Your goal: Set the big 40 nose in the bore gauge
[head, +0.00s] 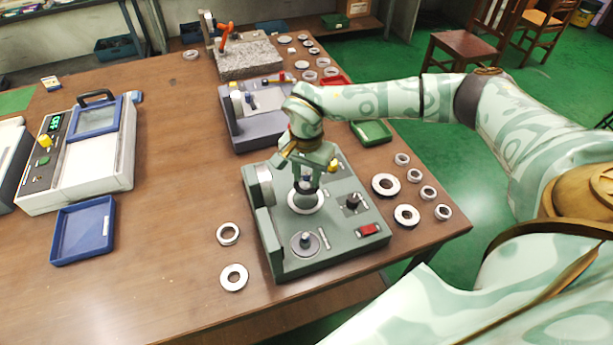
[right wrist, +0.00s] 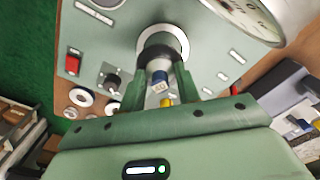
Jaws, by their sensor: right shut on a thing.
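The green bore gauge (head: 330,250) stands at the middle of the table; its panel also shows in the right wrist view (right wrist: 205,55). A pale ring-shaped seat (head: 306,203) on its top shows in the right wrist view too (right wrist: 181,42). My right gripper (head: 305,180) is over this seat. In the right wrist view its fingers (right wrist: 160,88) are shut on a dark nose with a pale and blue top (right wrist: 158,72). The nose's lower end is at the seat's centre; how deep it sits is hidden. My left gripper is not in view.
A dark knob (head: 352,202) and a red switch (head: 369,230) are on the gauge, with a round holder (head: 305,243) at its front. Loose rings lie left (head: 234,277) and right (head: 406,215). A grey device (head: 240,130) stands behind.

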